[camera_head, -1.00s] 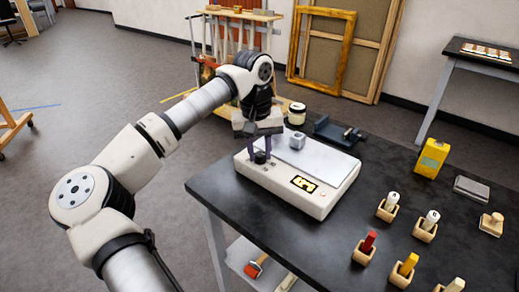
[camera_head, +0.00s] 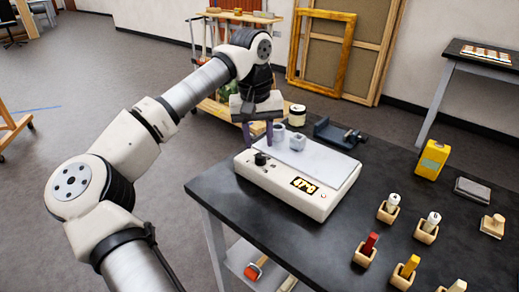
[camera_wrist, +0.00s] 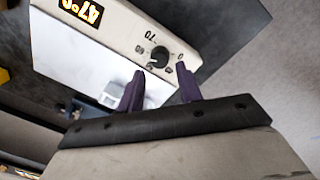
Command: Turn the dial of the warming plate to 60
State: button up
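The warming plate (camera_head: 300,194) is a white box with a pale grey top on the black table. Its lit display (camera_head: 304,185) appears to read 47 °C, also in the wrist view (camera_wrist: 82,10). The black dial (camera_head: 260,159) is on the front panel, left of the display. In the wrist view the dial (camera_wrist: 160,55) has printed numbers around it, 70 and 0 among them; its exact setting is unclear. My gripper (camera_head: 260,134) is open and empty, its purple fingers (camera_wrist: 160,82) above and behind the dial, apart from it.
A jar (camera_head: 297,114) and a dark clamp-like tool (camera_head: 337,134) are behind.

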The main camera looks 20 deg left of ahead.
aim_at(256, 155)
notch_tip(256, 155, up, 10)
jog(key=shift+s+a+f, duration=0.15)
jog(key=shift+a+f, duration=0.05)
jog(key=shift+a, duration=0.05)
